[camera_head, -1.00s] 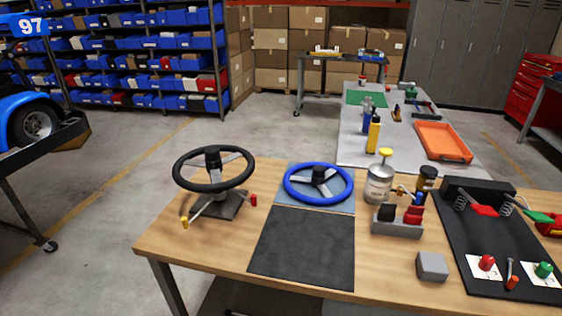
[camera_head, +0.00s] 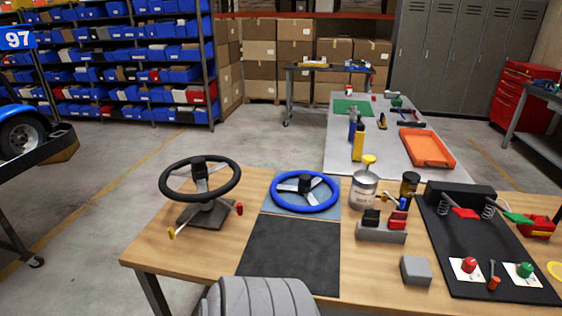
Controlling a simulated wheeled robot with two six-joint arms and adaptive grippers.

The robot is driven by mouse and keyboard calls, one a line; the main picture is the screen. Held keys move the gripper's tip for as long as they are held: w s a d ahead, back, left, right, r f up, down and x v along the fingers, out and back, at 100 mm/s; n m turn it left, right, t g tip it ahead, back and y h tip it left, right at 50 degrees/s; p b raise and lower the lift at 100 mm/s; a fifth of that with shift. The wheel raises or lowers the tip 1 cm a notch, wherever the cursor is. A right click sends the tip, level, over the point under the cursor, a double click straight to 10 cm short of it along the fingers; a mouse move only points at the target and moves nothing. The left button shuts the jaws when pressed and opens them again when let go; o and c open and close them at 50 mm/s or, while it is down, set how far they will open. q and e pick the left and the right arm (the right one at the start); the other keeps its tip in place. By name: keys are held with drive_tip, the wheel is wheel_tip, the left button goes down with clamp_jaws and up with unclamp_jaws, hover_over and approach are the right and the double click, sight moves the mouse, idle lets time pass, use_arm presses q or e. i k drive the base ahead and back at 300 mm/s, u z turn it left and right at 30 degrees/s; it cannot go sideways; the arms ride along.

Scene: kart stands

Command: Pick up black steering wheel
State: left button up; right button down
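The black steering wheel (camera_head: 236,172) has a black rim and silver spokes. It sits tilted on a dark stand with a square base (camera_head: 203,217), at the left end of the wooden table. Red and yellow tipped levers stick out of the stand below the wheel. Neither of my grippers is in view, so I cannot tell whether they are open or shut.
A blue steering wheel (camera_head: 334,194) lies on a blue-grey mat beside the stand. A dark mat (camera_head: 290,258) covers the table front. A grey ribbed round thing (camera_head: 258,298) shows at the bottom edge. A tin (camera_head: 364,192) and a pedal board (camera_head: 470,250) stand to the right.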

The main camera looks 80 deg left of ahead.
sight(199, 173)
drive_tip(key=z, duration=0.2)
drive_tip(key=k, duration=0.85)
drive_tip(key=u, duration=1.45)
